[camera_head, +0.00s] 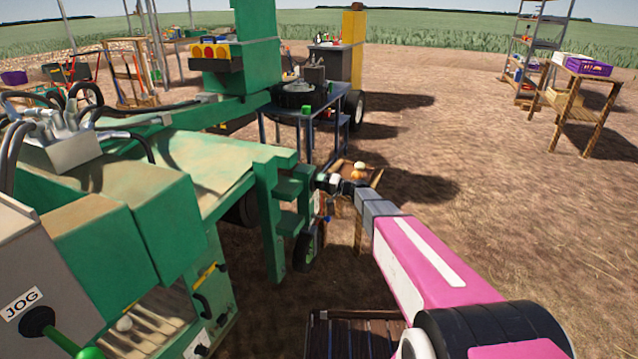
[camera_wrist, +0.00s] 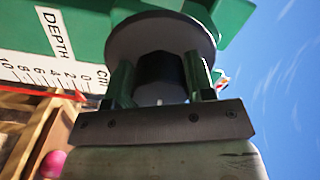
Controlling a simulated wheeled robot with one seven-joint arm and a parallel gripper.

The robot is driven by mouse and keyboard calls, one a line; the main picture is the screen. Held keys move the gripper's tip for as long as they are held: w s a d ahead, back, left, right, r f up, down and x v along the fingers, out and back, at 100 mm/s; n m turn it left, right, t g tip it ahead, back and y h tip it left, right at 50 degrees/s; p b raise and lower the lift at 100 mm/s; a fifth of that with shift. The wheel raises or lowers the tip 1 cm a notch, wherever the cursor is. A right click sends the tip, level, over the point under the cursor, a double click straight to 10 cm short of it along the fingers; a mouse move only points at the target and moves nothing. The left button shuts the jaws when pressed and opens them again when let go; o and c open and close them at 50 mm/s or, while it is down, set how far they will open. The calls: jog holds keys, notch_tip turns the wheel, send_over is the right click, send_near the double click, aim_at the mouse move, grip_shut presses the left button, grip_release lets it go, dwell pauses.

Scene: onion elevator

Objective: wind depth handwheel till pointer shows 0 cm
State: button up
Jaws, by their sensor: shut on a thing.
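The depth handwheel (camera_wrist: 160,33) shows in the wrist view as a dark round disc with a dark hub (camera_wrist: 160,75) in front of it. My gripper (camera_wrist: 160,84) is shut on the hub, with one finger on each side. In the head view my gripper (camera_head: 334,184) is at the green machine's near right end, where the handwheel is too small to make out well. The white DEPTH scale (camera_wrist: 45,55) lies left of the wheel in the wrist view, its numbers running from 10 to 0 cm. Red shows along its lower edge near the 0 end; the pointer's exact reading is unclear.
The green machine (camera_head: 200,165) fills the left, with a JOG lever panel (camera_head: 25,300) at the near left. A small wheel (camera_head: 305,250) stands below my gripper. A dark table (camera_head: 300,112) stands behind. A slatted crate (camera_head: 350,315) lies below my arm. Open soil lies right.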

jog(key=o, duration=0.9)
jog(key=shift+d, duration=0.1)
jog(key=v, duration=1)
jog(key=shift+s+d, duration=0.2)
jog(key=shift+d, duration=0.15)
